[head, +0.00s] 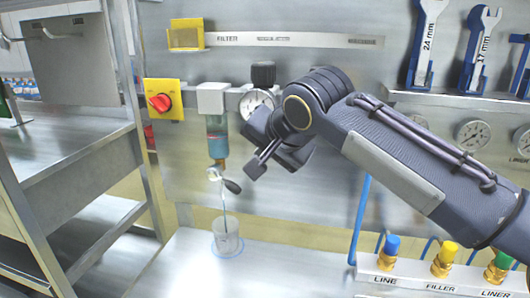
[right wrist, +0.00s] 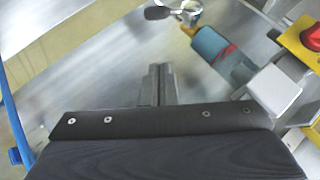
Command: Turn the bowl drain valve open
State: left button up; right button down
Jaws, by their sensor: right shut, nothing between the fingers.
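The filter bowl (head: 217,140) hangs upright under a pale grey head on the back panel, with blue liquid inside and an orange lower end. Below it is the metal drain valve (head: 213,173) with a dark-tipped lever (head: 232,186) pointing down and right. In the right wrist view the bowl (right wrist: 215,48) lies tilted at the top, with the valve (right wrist: 190,12) and dark lever end (right wrist: 157,13) at the upper edge. My right gripper (head: 252,168) is just right of the bowl, above the lever. Its fingers (right wrist: 160,72) are shut, empty and apart from the lever. My left gripper is out of view.
A clear cup (head: 227,236) stands below the valve; a thin blue line runs down into it. A red knob (head: 160,102) on a yellow plate is left of the bowl; a gauge (head: 257,102) is right. Labelled fittings (head: 440,262) stand at lower right.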

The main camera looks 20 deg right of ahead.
jog(key=w+a+f, duration=0.3)
jog(key=w+f, duration=0.2)
jog(key=f, duration=0.2)
jog(key=shift+f, duration=0.1)
jog(key=f+m+t+y+b, duration=0.1)
jog(key=f+t+b, duration=0.1)
jog(key=b, duration=0.4)
jog(key=f+m+t+y+b, duration=0.1)
jog(key=y+b, duration=0.1)
jog(key=b, duration=0.5)
jog(key=a+f+m+t+y+b, duration=0.1)
jog(key=f+t+b, duration=0.1)
jog(key=b, duration=0.5)
jog(key=shift+w+f+t+y, duration=0.3)
jog(key=shift+w+y, duration=0.05)
jog(key=shift+y, duration=0.05)
jog(key=shift+w+a+f+m+t+b, duration=0.1)
jog(key=shift+w+a+m+t+b, duration=0.15)
jog(key=shift+a+m+t+b, duration=0.4)
jog(key=shift+w+d+n+g, duration=0.1)
jog(key=shift+n+g, duration=0.15)
jog(key=shift+d, duration=0.1)
